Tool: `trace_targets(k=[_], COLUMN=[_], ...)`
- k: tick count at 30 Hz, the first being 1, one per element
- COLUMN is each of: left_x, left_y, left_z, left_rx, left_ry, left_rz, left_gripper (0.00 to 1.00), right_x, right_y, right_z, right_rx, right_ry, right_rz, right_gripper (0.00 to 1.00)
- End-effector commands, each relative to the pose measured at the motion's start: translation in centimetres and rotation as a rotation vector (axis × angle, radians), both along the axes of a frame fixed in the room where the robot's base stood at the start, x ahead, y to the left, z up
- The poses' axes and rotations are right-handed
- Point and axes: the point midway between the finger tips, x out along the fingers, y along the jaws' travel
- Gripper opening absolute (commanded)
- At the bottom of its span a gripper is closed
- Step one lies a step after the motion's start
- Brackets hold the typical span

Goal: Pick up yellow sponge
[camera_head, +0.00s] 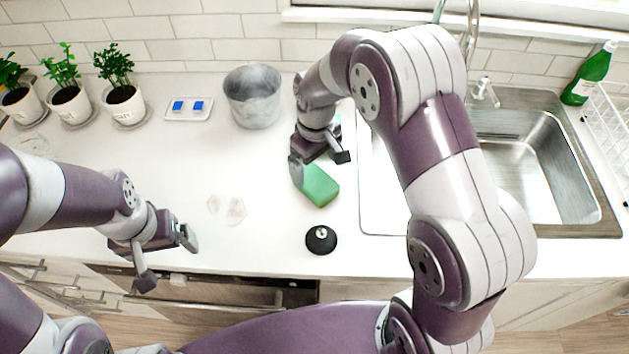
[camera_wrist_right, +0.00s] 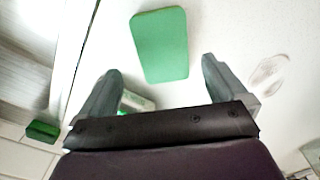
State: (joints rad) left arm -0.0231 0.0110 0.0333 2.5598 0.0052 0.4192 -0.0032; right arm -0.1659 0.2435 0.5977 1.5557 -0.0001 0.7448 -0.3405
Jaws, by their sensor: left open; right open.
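No clearly yellow sponge shows. A green sponge-like block (camera_head: 320,187) lies flat on the white counter, just in front of my right gripper. My right gripper (camera_head: 319,167) is open and empty, above the counter at the block's back edge. In the right wrist view the green block (camera_wrist_right: 160,45) lies beyond and between the spread fingertips of the right gripper (camera_wrist_right: 161,68), apart from them. A small green and white item (camera_wrist_right: 133,102) is partly hidden behind the gripper. My left gripper (camera_head: 167,261) is open and empty near the counter's front edge.
A black round object (camera_head: 321,240) stands in front of the green block. A grey pot (camera_head: 253,97) and a tray with blue pieces (camera_head: 188,108) stand at the back. The sink (camera_head: 540,165) is right, potted plants (camera_head: 122,95) left. The middle-left counter is mostly clear.

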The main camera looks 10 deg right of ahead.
Motion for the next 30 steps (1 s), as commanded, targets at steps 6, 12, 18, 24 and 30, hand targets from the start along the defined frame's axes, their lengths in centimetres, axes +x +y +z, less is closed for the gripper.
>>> trace_targets(k=[6,12,18,24,30], left_x=[0.0,0.0,0.0,0.0,0.0], left_y=[0.0,0.0,0.0,0.0,0.0], left_z=[1.2,1.2,1.2,1.2,1.2], left_rx=[0.0,0.0,0.0,0.0,0.0], left_ry=[0.0,0.0,0.0,0.0,0.0], left_rz=[0.0,0.0,0.0,0.0,0.0], left_gripper=[0.96,0.96,0.96,0.96,0.96], right_x=[-0.7,-0.7,-0.7,-0.7,-0.7], right_y=[0.1,0.1,0.1,0.1,0.1], right_z=[-3.7,-5.1,-5.1,-5.1,-5.1], right_rx=[-0.001,0.0,0.0,0.0,0.0], right_ry=[0.003,-0.001,0.0,0.0,0.0], right_rz=[0.0,0.0,-0.001,-0.001,-0.001], right_gripper=[0.99,0.99,0.73,0.44,0.43])
